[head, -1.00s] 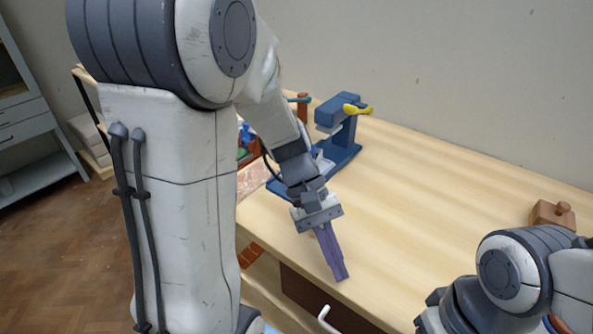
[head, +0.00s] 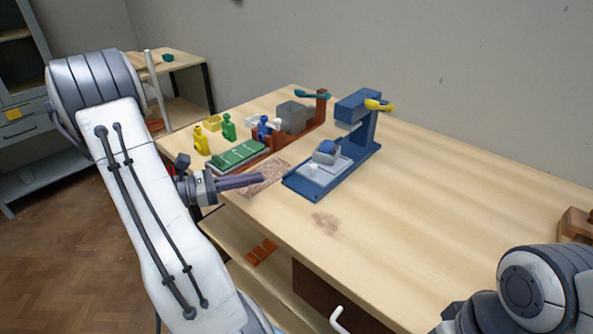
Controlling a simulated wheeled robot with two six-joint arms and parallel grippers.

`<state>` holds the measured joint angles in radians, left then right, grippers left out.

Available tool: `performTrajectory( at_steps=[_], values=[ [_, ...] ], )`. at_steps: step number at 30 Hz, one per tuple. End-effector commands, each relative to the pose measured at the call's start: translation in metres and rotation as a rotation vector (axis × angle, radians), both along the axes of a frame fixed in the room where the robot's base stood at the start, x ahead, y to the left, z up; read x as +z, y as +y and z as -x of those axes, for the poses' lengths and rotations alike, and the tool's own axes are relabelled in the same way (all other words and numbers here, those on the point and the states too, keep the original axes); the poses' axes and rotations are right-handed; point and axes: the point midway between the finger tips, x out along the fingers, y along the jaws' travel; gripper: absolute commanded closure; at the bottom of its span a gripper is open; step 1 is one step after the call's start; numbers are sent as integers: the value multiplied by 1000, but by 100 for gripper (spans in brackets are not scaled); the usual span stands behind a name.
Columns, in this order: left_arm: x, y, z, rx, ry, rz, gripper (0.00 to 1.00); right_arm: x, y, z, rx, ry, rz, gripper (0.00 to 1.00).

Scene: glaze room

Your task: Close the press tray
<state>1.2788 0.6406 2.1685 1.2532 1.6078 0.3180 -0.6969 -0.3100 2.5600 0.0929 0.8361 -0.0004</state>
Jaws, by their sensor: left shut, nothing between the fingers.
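The blue press (head: 367,128) with a yellow lever stands on the table in the middle of the view. My left gripper (head: 261,179) has shut purple fingers and holds nothing. It points right, left of the tray and apart from it. Only part of my right arm shows at the lower right; its gripper is out of view.
A brown wooden piece (head: 574,224) is at the right edge. The table's right half is mostly clear.

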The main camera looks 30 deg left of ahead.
Motion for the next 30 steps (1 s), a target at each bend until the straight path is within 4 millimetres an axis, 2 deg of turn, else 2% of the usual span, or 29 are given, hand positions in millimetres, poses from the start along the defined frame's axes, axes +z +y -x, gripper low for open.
performTrajectory(
  at_steps=[9, 15, 21, 30],
  values=[
    [-5, -42, -57, -10, 2, -2, 100, 2, 0, 0, 0, 0, 0, 50],
    [-7, -59, -82, -8, 2, -3, 100, 4, 0, 0, 0, 0, 0, 50],
    [-8, -65, -92, -4, 1, -3, 100, 4, 0, 0, 0, 0, 0, 50],
    [-8, -65, -93, -3, 1, -3, 100, 4, 0, 0, 0, 0, 0, 50]
  ],
)
